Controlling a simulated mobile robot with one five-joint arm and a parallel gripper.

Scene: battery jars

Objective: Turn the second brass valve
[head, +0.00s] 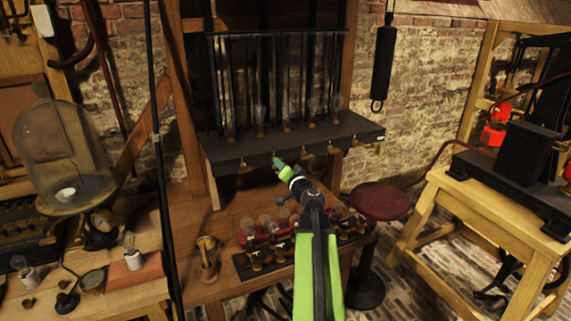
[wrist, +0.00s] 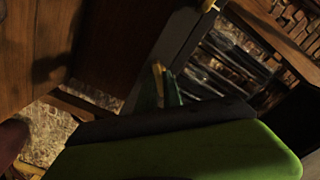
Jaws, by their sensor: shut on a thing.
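Several small brass valves line the front edge of a dark shelf (head: 225,150) in the head view. The leftmost valve (head: 244,166) stands clear of my gripper. My gripper (head: 278,163) is at the shelf's front edge, at the second place from the left. It is shut on the second brass valve, which its green fingers mostly hide. The third valve (head: 306,151) is free, to the right. In the wrist view, which is dark and tilted, the fingertips (wrist: 165,84) reach the shelf edge, and another brass valve (wrist: 208,5) shows at the top.
Glass bulbs (head: 260,112) stand on the shelf above the valves. Below is a wooden bench with a red rack of bulbs (head: 265,228). A round red stool (head: 380,201) stands at the right. A glass bell jar (head: 62,150) is at the left.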

